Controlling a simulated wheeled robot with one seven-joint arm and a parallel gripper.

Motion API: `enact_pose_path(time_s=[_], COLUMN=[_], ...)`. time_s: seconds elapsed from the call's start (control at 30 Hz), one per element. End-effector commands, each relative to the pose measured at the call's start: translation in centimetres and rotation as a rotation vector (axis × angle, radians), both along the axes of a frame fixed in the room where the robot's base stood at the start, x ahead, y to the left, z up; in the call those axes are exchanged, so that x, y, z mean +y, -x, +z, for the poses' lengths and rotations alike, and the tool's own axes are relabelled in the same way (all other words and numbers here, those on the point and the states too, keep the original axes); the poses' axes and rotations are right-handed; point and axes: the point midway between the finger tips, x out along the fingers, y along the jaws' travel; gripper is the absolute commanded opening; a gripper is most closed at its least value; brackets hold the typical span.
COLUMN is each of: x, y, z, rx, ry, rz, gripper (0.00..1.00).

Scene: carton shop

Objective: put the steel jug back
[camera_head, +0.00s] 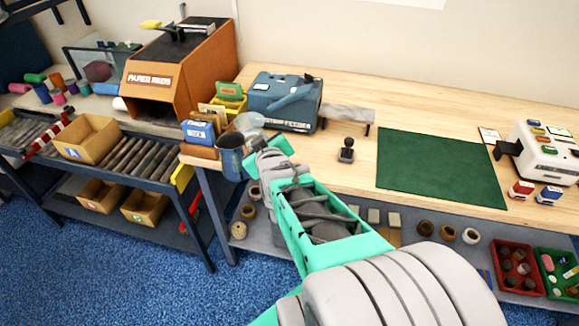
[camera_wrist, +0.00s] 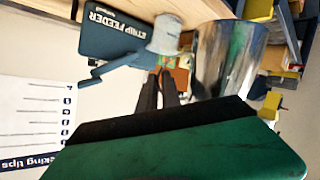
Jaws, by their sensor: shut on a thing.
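The steel jug (camera_head: 231,160) is at the front edge of the bench, left of my gripper, looking dark and bluish. In the wrist view the jug (camera_wrist: 235,55) is large and shiny, close to the right of my dark fingers. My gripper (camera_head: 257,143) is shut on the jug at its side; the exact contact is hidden. The fingers (camera_wrist: 160,82) show close together in the wrist view. A pale grey round thing (camera_head: 248,121) stands just beyond the fingertips; it also shows in the wrist view (camera_wrist: 166,35).
The blue strip feeder (camera_head: 284,100) and the orange paper pads box (camera_head: 180,70) stand behind. Small boxes (camera_head: 199,130) crowd the bench's left end. A black stamp (camera_head: 346,150) and green mat (camera_head: 440,165) lie right. Bare wood lies between the stamp and mat.

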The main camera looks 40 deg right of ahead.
Motion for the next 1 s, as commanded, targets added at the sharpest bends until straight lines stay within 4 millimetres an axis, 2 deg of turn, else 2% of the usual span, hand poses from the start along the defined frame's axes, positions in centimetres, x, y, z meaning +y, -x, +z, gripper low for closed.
enact_pose_path(time_s=[0.03,0.2,0.4,0.7,1.0], x=[-2.6,-9.7,-15.5,-20.7,-24.0], y=[1.1,5.3,10.1,16.0,21.2], z=[-0.2,-0.2,0.2,0.9,1.8], rx=[-0.004,-0.004,-0.005,-0.005,-0.006], ry=[0.001,0.001,0.002,0.002,0.002], rz=[-0.061,-0.239,-0.396,-0.553,-0.655], gripper=[0.0,0.0,0.0,0.0,0.0])
